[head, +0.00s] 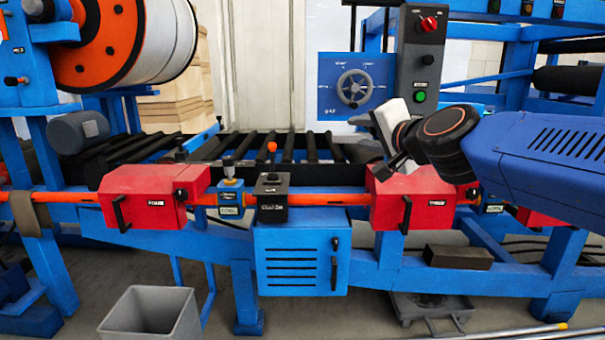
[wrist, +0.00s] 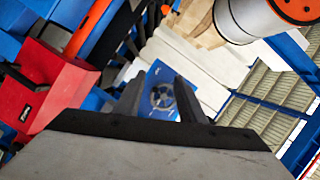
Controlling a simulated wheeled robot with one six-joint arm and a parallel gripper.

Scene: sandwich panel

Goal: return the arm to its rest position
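My arm (head: 540,145) reaches in from the right in the head view, blue with dark joints and orange rings. My gripper (head: 392,135) is in front of the machine, near the grey control post and above the right red box, which it partly overlaps in the picture. In the wrist view my gripper (wrist: 160,88) shows two dark fingers spread apart with nothing between them. The blue handwheel panel shows beyond the gap. In the head view the fingertips are hard to make out.
A blue machine frame carries red boxes (head: 150,195) on an orange bar, with a roller bed behind. A control post (head: 422,60) and a handwheel panel (head: 350,88) stand behind my gripper. A grey bin (head: 150,315) stands on the floor, and a large reel (head: 120,40) is at upper left.

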